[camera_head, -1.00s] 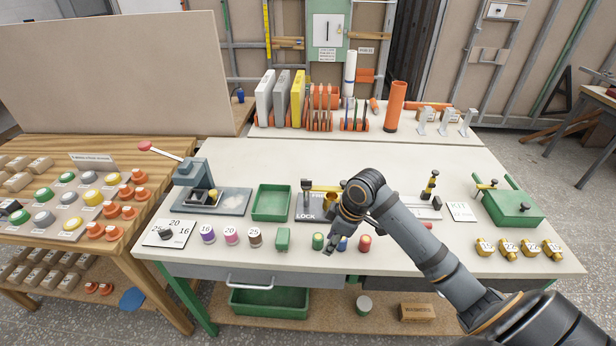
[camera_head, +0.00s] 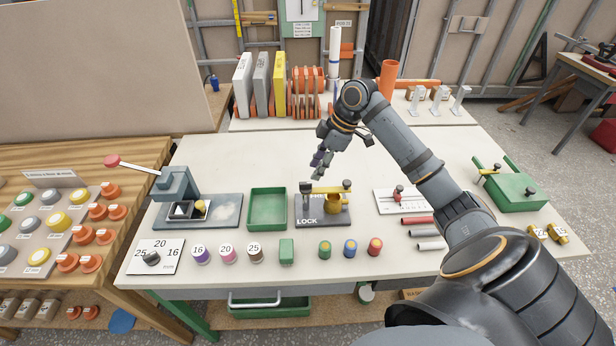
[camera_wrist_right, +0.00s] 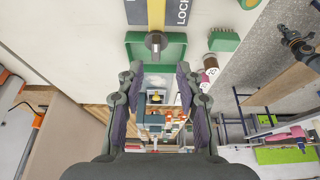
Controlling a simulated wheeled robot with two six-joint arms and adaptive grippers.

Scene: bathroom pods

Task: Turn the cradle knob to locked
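The dark cradle base (camera_head: 312,219) stands mid-bench, with LOCK printed at its front left. A yellow bar (camera_head: 326,189) runs left to right over it, with a dark upright knob or post (camera_head: 306,188) at its left end. A brass cup (camera_head: 332,204) sits under the bar. In the right wrist view the yellow bar (camera_wrist_right: 156,12) leads to a grey post (camera_wrist_right: 156,42). My right gripper (camera_head: 318,166) is open and empty, apart from the cradle and behind it in the head view. It also shows in the right wrist view (camera_wrist_right: 158,76). My left gripper is out of view.
A green tray (camera_head: 249,224) lies left of the cradle, with a lever press (camera_head: 178,190) beyond it. Coloured pegs (camera_head: 350,248) stand in front. A white scale plate (camera_head: 385,205) is to the right. The bench behind the cradle is mostly clear.

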